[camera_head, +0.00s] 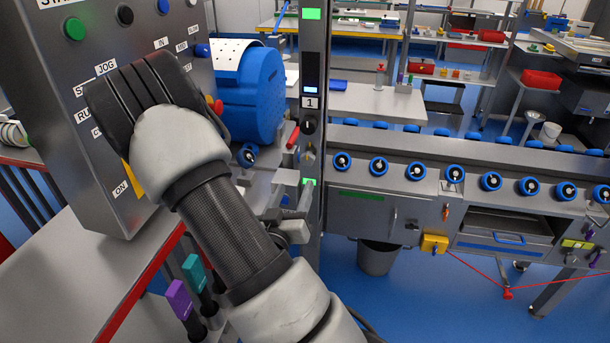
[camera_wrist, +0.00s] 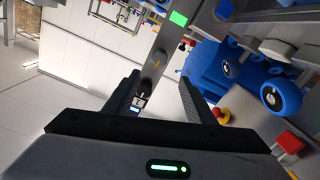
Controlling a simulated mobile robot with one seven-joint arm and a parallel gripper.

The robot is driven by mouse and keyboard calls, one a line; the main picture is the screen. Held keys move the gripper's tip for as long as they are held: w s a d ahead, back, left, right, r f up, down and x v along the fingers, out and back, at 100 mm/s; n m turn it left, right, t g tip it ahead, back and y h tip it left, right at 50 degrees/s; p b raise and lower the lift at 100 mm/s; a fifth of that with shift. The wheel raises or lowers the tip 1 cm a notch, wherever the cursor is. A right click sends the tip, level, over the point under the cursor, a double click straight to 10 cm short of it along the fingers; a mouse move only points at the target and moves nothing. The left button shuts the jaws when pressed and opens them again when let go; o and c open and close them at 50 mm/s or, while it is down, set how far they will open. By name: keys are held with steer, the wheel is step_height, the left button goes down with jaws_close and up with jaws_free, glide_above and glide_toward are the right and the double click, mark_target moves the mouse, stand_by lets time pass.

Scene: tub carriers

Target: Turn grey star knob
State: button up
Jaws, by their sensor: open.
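A small grey knob (camera_head: 309,160) sits on the face of the narrow grey post (camera_head: 313,60), below a dark round knob and the label "1". It is too small to tell whether it is star-shaped. In the wrist view a small knob (camera_wrist: 158,61) shows on the post, apparently the same one, just beyond my fingertips. My gripper (camera_wrist: 160,78) is open, with its two dark fingers apart and nothing held between them.
The grey control panel (camera_head: 95,150) with labelled controls stands at the left, close to my wrist. A blue round housing (camera_head: 255,95) stands between it and the post. A bench (camera_head: 400,215) with a row of blue-ringed knobs extends right. Blue floor (camera_head: 440,320) is open in front.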

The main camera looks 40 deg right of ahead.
mark_target(307, 160)
steer(key=x, duration=1.2)
steer(key=shift+w+d, duration=0.15)
steer(key=shift+d, duration=0.05)
steer(key=shift+c, duration=0.3)
steer(key=c, duration=1)
